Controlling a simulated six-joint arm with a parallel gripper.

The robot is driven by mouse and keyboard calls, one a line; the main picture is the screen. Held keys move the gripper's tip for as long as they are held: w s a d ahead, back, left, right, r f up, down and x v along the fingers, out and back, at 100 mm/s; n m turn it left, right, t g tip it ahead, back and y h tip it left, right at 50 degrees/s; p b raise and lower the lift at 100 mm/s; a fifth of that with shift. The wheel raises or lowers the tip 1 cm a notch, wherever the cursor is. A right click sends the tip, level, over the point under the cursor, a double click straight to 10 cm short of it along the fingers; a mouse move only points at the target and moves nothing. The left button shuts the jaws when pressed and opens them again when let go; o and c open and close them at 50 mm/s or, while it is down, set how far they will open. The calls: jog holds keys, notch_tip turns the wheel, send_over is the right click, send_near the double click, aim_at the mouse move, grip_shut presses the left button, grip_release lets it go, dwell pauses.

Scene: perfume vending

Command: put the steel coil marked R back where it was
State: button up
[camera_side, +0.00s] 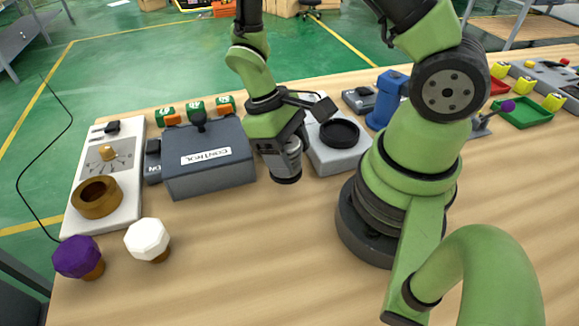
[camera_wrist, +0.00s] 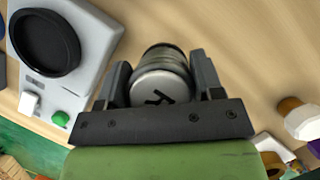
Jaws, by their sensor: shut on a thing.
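My gripper (camera_side: 284,152) is shut on the steel coil (camera_side: 287,168), a short grey cylinder with a dark band at its lower end. In the wrist view the coil (camera_wrist: 158,88) sits upright between the two fingers, and a dark R shows on its pale end face. The gripper holds it over the bare wood between the grey CONTROL box and the white unit with the black round dish. I cannot tell whether the coil's lower end touches the table.
The CONTROL box (camera_side: 208,160) stands left of the gripper. The white unit (camera_side: 335,160) with its black dish (camera_side: 339,132) is close on the right. A white panel (camera_side: 108,215) with a brown ring (camera_side: 97,197) is far left, near purple (camera_side: 77,257) and white (camera_side: 147,239) faceted pieces.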

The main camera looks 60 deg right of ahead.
jog(key=shift+f, duration=1.95)
jog(key=shift+f, duration=0.1)
jog(key=o, duration=1)
jog(key=shift+o, duration=0.2)
jog(key=v, duration=1.2)
jog(key=s+r+m+t, duration=0.1)
jog(key=s+r+t, duration=0.2)
jog(key=r+t, duration=0.1)
jog(key=s+a+r+m+t+y, duration=0.1)
jog(key=s+r+t, duration=0.1)
jog(key=r, duration=0.5)
jog(key=s+a+r+m+t+y, duration=0.1)
jog(key=s+r+m+t, duration=0.1)
jog(key=r+t, duration=0.3)
jog(key=shift+s+a+r+t, duration=0.15)
jog(key=shift+s+r+t, duration=0.15)
jog(key=shift+s+r, duration=0.45)
